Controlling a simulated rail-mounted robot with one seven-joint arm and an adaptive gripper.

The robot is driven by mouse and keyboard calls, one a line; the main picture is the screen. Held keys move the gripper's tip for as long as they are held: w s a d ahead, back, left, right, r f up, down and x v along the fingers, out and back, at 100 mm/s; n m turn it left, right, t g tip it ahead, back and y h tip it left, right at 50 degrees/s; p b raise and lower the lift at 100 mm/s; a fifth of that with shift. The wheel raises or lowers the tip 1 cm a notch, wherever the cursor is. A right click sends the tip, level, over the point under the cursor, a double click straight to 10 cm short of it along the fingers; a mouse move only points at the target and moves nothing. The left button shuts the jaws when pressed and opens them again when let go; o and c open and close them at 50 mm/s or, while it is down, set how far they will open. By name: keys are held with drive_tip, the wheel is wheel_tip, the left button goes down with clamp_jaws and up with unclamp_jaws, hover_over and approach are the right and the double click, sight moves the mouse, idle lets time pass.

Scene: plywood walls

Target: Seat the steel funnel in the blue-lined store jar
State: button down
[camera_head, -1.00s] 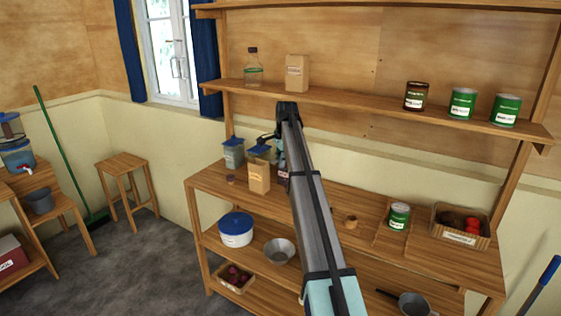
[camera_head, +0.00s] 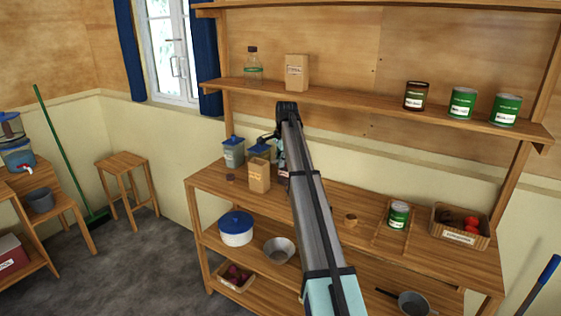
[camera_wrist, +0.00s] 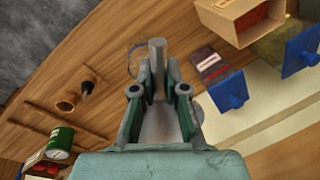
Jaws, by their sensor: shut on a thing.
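My gripper (camera_wrist: 158,95) is shut on the steel funnel (camera_wrist: 157,55) in the wrist view. The funnel's narrow spout points away from the camera, past the fingertips. A thin bluish ring (camera_wrist: 131,62) shows on the bench beside and partly behind the spout; it may be the rim of the clear store jar, but I cannot tell for sure. The spout appears close to it in the picture; its height above it cannot be judged. In the head view my arm hides the funnel and that spot, and the gripper shows only in part.
Blue-lidded jars (camera_head: 233,152) and a carton (camera_head: 259,176) stand at the bench's left; one jar with a red label (camera_wrist: 208,65) is close right of the gripper in the wrist view. A can (camera_head: 398,215) and basket (camera_head: 460,225) stand right. A shelf (camera_head: 370,105) runs above.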

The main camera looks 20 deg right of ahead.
drive_tip(key=shift+f, duration=1.65)
idle(1.1)
drive_tip(key=c, duration=1.1)
unclamp_jaws()
drive_tip(key=r, duration=0.4)
drive_tip(key=s+r, duration=0.1)
drive_tip(key=r, duration=0.3)
drive_tip(key=s+r, duration=0.1)
drive_tip(key=r, duration=0.2)
drive_tip(key=shift+s+d+r, duration=0.15)
drive_tip(key=shift+d+r, duration=0.05)
drive_tip(key=shift+r, duration=0.2)
drive_tip(key=shift+s+f, duration=0.1)
